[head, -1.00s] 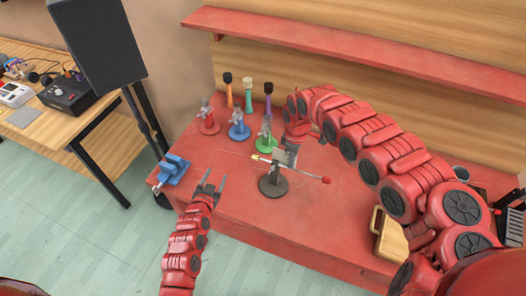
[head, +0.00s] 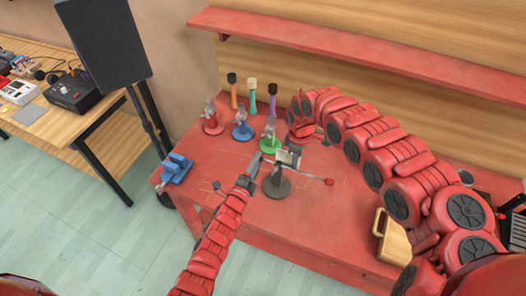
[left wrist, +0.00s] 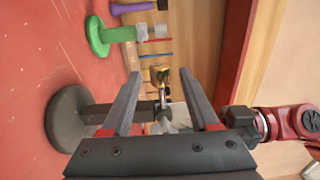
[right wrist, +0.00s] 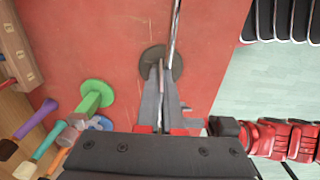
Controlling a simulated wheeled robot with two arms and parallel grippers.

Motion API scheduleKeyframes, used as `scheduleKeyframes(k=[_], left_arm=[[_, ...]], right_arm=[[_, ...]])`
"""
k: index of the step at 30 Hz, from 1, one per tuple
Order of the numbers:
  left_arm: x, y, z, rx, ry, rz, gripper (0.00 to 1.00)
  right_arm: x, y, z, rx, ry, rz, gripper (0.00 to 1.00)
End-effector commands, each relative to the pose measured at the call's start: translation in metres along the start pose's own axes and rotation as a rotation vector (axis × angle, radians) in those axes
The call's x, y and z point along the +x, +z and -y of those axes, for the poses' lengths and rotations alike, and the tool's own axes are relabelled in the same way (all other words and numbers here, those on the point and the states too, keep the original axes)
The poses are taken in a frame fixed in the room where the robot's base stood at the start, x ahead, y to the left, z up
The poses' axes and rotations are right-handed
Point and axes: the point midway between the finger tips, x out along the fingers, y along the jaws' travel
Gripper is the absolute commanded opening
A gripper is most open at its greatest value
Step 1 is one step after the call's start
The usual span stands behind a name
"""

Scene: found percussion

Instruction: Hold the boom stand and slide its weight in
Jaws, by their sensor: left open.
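The boom stand has a dark round base (head: 277,188) on the red table. My right gripper (right wrist: 161,78) is closed on the upright of the stand, above the base (right wrist: 158,62). My left gripper (head: 257,170) is at the left end of the boom, jaws open. In the left wrist view, the post and joint (left wrist: 163,113) and a small brass-coloured part (left wrist: 159,74) show between its fingers, with no clear contact.
Red (head: 212,121), blue (head: 242,128) and green (head: 269,138) small stands are behind, with several coloured handles (head: 252,95) further back. A blue clamp-like object (head: 175,168) lies at the left table corner. A wooden case (head: 392,238) is at the right. The front of the table is clear.

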Motion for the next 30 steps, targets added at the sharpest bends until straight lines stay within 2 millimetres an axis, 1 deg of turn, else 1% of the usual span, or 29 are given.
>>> scheduleKeyframes(k=[1,3,6,10,16,24,25,29,30], left_arm=[[0.01,0.0,0.001,-0.001,-0.002,0.0,0.61],[0.022,0.0,0.001,-0.001,-0.003,0.0,0.61],[0.036,0.0,0.002,-0.002,-0.003,0.0,0.61],[0.048,0.0,0.001,-0.003,-0.002,0.001,0.61],[0.056,0.0,-0.001,-0.003,0.0,0.0,0.61],[0.057,0.0,0.0,-0.002,-0.001,0.0,0.61],[0.057,0.0,0.0,-0.002,-0.001,0.0,0.59],[0.057,0.0,0.0,-0.002,-0.001,0.0,0.36],[0.057,0.0,0.0,-0.002,-0.001,0.0,0.29]], right_arm=[[0.002,0.001,0.002,-0.001,-0.006,0.003,0.0],[0.002,0.001,0.002,-0.001,-0.006,0.003,0.0],[0.002,0.001,0.002,-0.001,-0.006,0.003,0.0],[0.002,0.001,0.002,-0.001,-0.006,0.003,0.0],[0.002,0.001,0.002,-0.001,-0.005,0.003,0.0],[0.002,0.001,0.002,-0.001,-0.005,0.003,0.0],[0.002,0.001,0.002,-0.001,-0.005,0.003,0.0],[0.002,0.001,0.002,-0.001,-0.005,0.003,0.0],[0.002,0.001,0.002,-0.001,-0.005,0.003,0.0]])
